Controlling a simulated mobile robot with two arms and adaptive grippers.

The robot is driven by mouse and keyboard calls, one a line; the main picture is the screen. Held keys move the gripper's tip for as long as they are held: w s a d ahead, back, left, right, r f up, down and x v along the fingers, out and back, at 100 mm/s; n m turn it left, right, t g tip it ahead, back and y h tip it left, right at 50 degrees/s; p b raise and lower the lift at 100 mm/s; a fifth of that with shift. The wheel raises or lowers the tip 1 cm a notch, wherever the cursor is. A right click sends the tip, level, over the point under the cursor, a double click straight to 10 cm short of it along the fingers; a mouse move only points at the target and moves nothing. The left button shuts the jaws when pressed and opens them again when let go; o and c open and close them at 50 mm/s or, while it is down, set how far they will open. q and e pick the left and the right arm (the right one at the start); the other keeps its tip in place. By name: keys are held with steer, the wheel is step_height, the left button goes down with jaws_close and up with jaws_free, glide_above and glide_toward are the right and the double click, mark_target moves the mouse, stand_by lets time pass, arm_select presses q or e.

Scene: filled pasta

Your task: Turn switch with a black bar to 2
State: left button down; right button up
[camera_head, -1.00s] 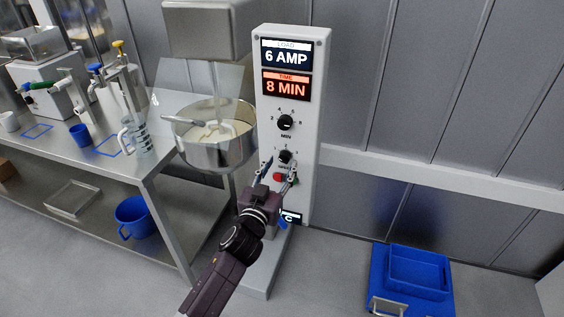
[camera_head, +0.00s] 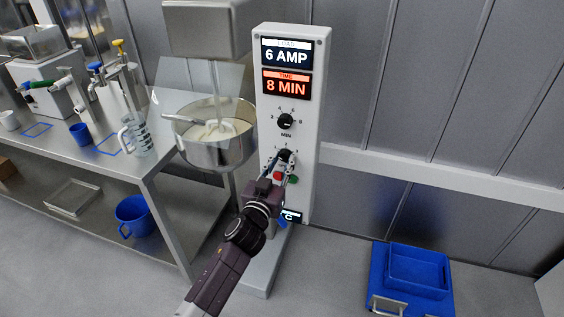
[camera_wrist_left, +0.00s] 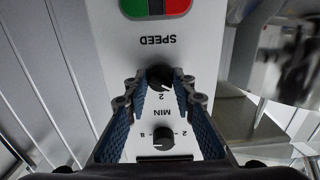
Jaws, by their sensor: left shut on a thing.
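The lower black knob (camera_head: 285,154) is on the white control panel (camera_head: 310,150), below the MIN knob. In the left wrist view this knob (camera_wrist_left: 160,77) sits by the upside-down SPEED label, with a 2 printed beside it and a light mark on its face. My left gripper (camera_head: 280,167) reaches up to it from below. Its blue-padded fingers (camera_wrist_left: 160,84) stand on either side and are shut on the knob, hiding part of it and its scale. My right gripper is not in view.
The MIN knob (camera_head: 286,121) is just above; displays read 6 AMP and 8 MIN. Red (camera_head: 278,176) and green (camera_head: 294,180) buttons lie close below the gripped knob. A mixer bowl (camera_head: 216,135) stands left of the panel. The floor right of the panel is clear up to blue crates (camera_head: 410,280).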

arm_select(q)
steer(key=shift+m, duration=0.3)
steer(key=m, duration=0.5)
steer(key=shift+m, duration=0.3)
steer(key=m, duration=0.5)
steer(key=shift+b, duration=0.3)
steer(key=shift+m, duration=0.4)
steer(key=c, duration=1.6)
jaws_free()
steer(key=shift+s+a, duration=0.1)
steer(key=v, duration=1.2)
